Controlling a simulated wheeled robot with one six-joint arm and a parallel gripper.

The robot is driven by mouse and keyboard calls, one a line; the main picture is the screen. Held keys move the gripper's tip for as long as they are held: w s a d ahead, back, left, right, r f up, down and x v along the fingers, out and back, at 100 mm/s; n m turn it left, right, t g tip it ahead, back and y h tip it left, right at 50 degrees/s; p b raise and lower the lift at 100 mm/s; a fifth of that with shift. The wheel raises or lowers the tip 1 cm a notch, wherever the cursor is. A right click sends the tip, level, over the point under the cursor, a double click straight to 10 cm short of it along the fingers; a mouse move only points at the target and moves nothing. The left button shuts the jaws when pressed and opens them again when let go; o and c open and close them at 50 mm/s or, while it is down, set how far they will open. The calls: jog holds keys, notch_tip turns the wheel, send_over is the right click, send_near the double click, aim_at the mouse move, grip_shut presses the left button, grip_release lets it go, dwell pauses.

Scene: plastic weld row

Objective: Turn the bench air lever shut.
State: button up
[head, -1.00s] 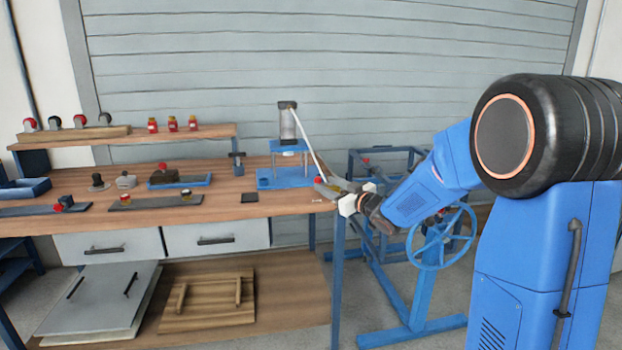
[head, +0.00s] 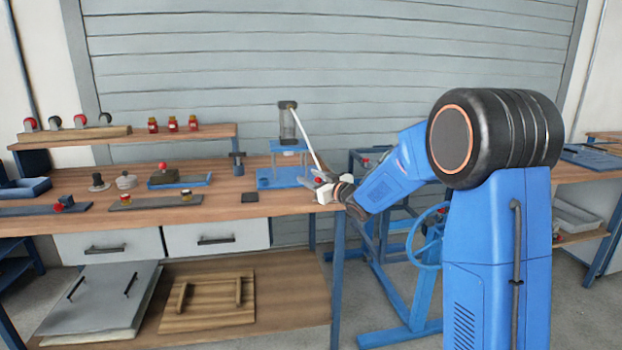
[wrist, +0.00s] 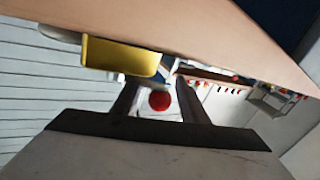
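My gripper (head: 324,190) is at the right end of the wooden bench, beside the small blue press stand. In the wrist view its two dark fingers (wrist: 159,98) are apart. A red ball-shaped knob (wrist: 159,101) shows in the gap between them; I cannot tell whether it is within their reach. A yellow block-like part (wrist: 120,57), possibly the air lever's handle, is close by the left finger; contact cannot be told. In the head view a small red knob (head: 320,180) shows just by the gripper, which hides most of the lever fitting.
A blue handwheel frame (head: 426,243) stands on the floor to the right.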

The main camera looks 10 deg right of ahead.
grip_shut()
jog(key=shift+w+d+m+t+h, duration=0.1)
jog(key=shift+w+m+t+h, duration=0.3)
jog(key=shift+m+h, duration=0.45)
jog(key=shift+w+d+m+t+h, duration=0.2)
jog(key=shift+m+h, duration=0.1)
jog(key=shift+h, duration=0.3)
jog(key=shift+w+d+m+t+h, duration=0.1)
jog(key=shift+w+m+h, duration=0.15)
jog(key=shift+h, duration=0.3)
grip_release()
